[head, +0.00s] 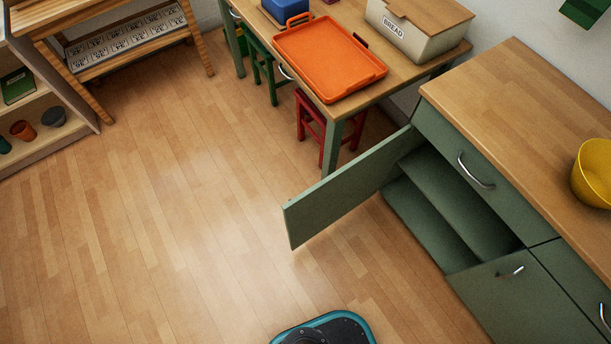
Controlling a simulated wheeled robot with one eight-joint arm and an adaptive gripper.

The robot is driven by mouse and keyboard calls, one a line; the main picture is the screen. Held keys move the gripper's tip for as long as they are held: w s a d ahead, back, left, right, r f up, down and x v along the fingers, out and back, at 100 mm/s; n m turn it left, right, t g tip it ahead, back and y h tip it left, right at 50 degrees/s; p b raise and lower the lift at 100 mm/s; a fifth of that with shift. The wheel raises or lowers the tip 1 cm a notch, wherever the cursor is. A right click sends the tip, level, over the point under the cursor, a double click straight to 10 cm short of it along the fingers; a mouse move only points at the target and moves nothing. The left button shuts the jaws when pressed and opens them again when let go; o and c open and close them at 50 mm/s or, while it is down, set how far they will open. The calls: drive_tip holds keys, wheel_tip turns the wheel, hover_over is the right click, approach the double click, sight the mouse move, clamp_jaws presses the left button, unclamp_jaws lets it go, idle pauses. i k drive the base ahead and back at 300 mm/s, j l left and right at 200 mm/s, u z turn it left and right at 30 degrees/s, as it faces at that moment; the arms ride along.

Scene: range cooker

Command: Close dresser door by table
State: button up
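The green dresser (509,215) with a wooden top stands at the right. Its door (345,188) nearest the table stands wide open, swung out to the left over the floor. The opening shows empty green shelves (450,190). A drawer with a metal handle (476,171) is shut above the opening. The dresser's other lower door (530,295) is shut. The table (345,112) stands behind the open door, at the top middle. My gripper is not in view; only a teal and black part of my own body shows at the bottom edge.
An orange tray (329,57) and a bread bin (413,30) are on the table. A red stool (313,125) and a green stool (265,75) are under it. A yellow bowl (594,172) sits on the dresser. The wooden floor (150,220) is clear at left and centre.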

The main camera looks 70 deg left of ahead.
sight(309, 213)
drive_tip(key=k+j+u, duration=0.25)
drive_tip(key=k+j, duration=0.8)
drive_tip(key=j, duration=0.15)
drive_tip(key=i+j, duration=0.1)
drive_tip(key=j, duration=0.65)
drive_tip(key=i+j+u, duration=0.1)
drive_tip(key=j, duration=0.25)
drive_tip(key=i+j, duration=0.15)
drive_tip(key=j, duration=0.25)
drive_tip(key=k+j, duration=0.35)
drive_tip(key=j, duration=0.15)
drive_tip(key=k+j, duration=0.3)
drive_tip(key=j, duration=0.2)
